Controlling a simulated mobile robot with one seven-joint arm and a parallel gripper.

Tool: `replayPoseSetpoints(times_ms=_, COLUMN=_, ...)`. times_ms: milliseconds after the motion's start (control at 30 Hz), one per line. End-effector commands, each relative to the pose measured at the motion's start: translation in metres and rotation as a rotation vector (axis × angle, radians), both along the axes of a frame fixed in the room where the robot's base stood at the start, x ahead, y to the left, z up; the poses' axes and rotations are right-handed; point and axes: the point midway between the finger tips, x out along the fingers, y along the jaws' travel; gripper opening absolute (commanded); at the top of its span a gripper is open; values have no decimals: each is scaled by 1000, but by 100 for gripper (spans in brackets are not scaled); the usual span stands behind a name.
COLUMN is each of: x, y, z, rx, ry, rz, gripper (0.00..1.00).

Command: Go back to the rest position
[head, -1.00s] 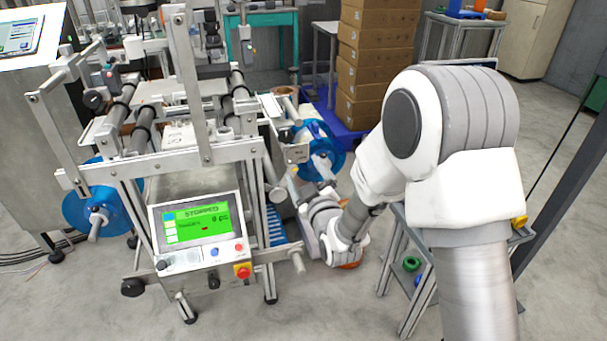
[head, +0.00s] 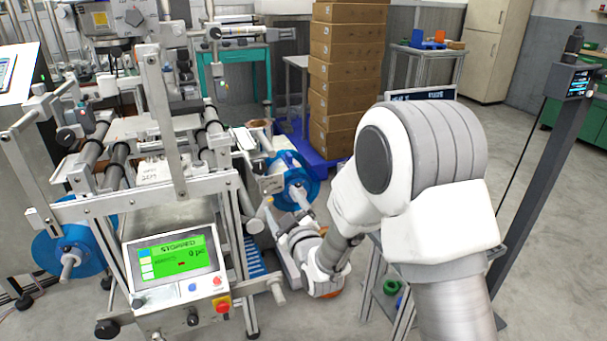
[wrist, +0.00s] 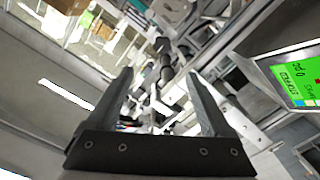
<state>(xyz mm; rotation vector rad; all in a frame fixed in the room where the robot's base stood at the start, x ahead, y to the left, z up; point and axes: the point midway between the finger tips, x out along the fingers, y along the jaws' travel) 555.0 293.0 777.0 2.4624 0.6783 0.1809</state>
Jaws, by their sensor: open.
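My gripper (wrist: 159,76) is open in the wrist view, with nothing between its two dark fingers. Beyond it are machine rollers and frame parts. In the head view my arm reaches down from the right to the machine's right side; its bent wrist hides the fingers. The machine's frame (head: 183,207) stands at the left. A blue film reel (head: 90,255) hangs on its left side and another blue reel (head: 313,188) on its right, just beyond my wrist. A green screen (head: 172,257) on its front reads as stopped; it also shows in the wrist view (wrist: 297,80).
Stacked cardboard boxes (head: 345,75) stand on a blue pallet (head: 330,165) behind my arm. A metal-framed stand (head: 374,290) is close beside my forearm. A dark post (head: 535,190) rises at the right. Open floor (head: 565,250) lies beyond it.

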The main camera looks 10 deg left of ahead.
Motion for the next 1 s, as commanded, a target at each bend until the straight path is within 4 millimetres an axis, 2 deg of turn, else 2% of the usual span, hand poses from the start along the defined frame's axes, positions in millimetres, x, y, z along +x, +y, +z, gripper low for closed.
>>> replayPoseSetpoints(times_ms=233, x=4, y=-51, z=42, rx=-13, ry=168, rz=-89, gripper=85)
replayPoseSetpoints(times_ms=467, x=-19, y=-115, z=75, rx=-3, ry=377, rz=-212, gripper=85)
replayPoseSetpoints(times_ms=567, x=-38, y=-143, z=87, rx=10, ry=467, rz=-273, gripper=85)
replayPoseSetpoints(times_ms=767, x=-90, y=-198, z=103, rx=52, ry=651, rz=-406, gripper=85)
replayPoseSetpoints(times_ms=1000, x=-173, y=-251, z=113, rx=127, ry=864, rz=-571, gripper=85)
